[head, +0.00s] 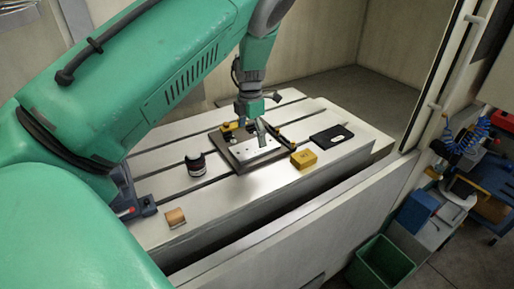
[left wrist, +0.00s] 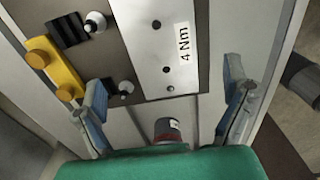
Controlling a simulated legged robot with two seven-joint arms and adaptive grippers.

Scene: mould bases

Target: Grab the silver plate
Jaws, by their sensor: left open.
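The silver plate (head: 262,148) lies on a dark base block in the middle of the slotted table. In the left wrist view the plate (left wrist: 155,35) carries a white "4 Nm" label and has several holes. My left gripper (head: 260,126) points down just above the plate in the head view and hides part of it. In the left wrist view the two blue-grey fingers of my left gripper (left wrist: 163,88) are wide apart with nothing gripped between them. The plate's near end appears close to the gap between the fingers. My right gripper is not in view.
A dark cylinder (head: 196,165) stands left of the base block (head: 232,160). A yellow box (head: 304,158) and a black pad (head: 326,139) are to its right. A brown block (head: 176,217) and a blue-grey tool (head: 130,195) are at the left. Yellow clamp parts (left wrist: 52,65) sit beside the plate.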

